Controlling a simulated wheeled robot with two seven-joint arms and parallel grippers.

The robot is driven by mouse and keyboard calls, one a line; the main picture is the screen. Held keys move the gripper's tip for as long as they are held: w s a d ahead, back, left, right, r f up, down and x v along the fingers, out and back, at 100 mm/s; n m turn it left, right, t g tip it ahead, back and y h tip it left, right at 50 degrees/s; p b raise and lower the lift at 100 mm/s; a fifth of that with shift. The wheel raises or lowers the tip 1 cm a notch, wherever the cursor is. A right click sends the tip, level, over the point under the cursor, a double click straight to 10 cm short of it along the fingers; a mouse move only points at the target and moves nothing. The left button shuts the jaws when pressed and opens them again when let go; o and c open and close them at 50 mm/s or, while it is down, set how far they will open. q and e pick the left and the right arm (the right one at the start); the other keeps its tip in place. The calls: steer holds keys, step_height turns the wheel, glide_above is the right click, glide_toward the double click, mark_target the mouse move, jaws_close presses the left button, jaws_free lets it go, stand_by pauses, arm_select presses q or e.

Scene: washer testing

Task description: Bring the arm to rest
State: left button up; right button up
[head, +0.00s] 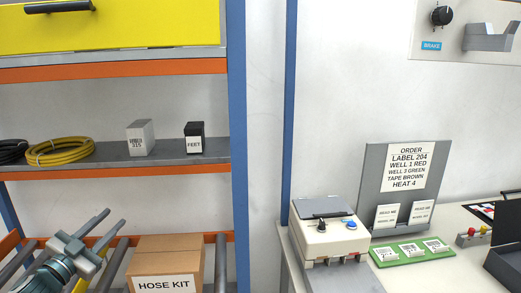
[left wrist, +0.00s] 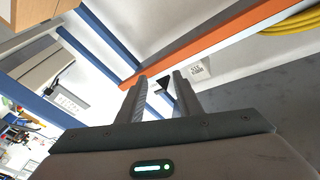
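My left gripper (head: 114,217) is at the lower left of the head view, raised in front of the lower part of the shelf rack. Its two grey fingers point up and to the right. In the left wrist view the fingers (left wrist: 159,78) stand apart with a clear gap and nothing held between them. The left forearm runs out of the bottom left corner of the head view. My right arm and gripper do not show.
The blue and orange rack holds a yellow hose (head: 60,151), a grey-white box (head: 140,138), a black FEET box (head: 194,138) and, lower, a HOSE KIT carton (head: 165,264) close right of my gripper. Right of it, a white table carries a cream machine (head: 328,240) and an order board (head: 409,190).

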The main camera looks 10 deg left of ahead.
arm_select(q)
steer(key=s+d+f+n+g+y, duration=0.15)
steer(key=s+d+f, duration=0.3)
steer(key=f, duration=0.45)
steer(key=s+d+f+n+g+y, duration=0.1)
steer(key=s+d+f+n+g, duration=0.15)
steer(key=s+f, duration=0.45)
steer(key=s+d+f+n+g+y, duration=0.1)
steer(key=s+d+f+g+y, duration=0.25)
steer(key=f, duration=0.65)
steer(key=s+d+f+g+h, duration=0.1)
steer(key=s+d+f+g, duration=0.2)
steer(key=s+d, duration=0.35)
steer(key=s+d+f+g+h, duration=0.1)
steer(key=s+d+f+g, duration=0.25)
steer(key=s, duration=0.65)
steer(key=s+d+f+g+h, duration=0.1)
steer(key=s+d+f+g, duration=0.15)
steer(key=s+d, duration=0.5)
step_height(320, 180, down, 29)
steer(key=s+a, duration=0.2)
steer(key=s, duration=0.1)
steer(key=s+a+f+g+b, duration=0.1)
steer(key=s+a+f, duration=0.2)
steer(key=s+f, duration=1.4)
steer(key=shift+s+f+g+b, duration=0.35)
steer(key=shift+f+b, duration=0.05)
steer(key=shift+f, duration=0.2)
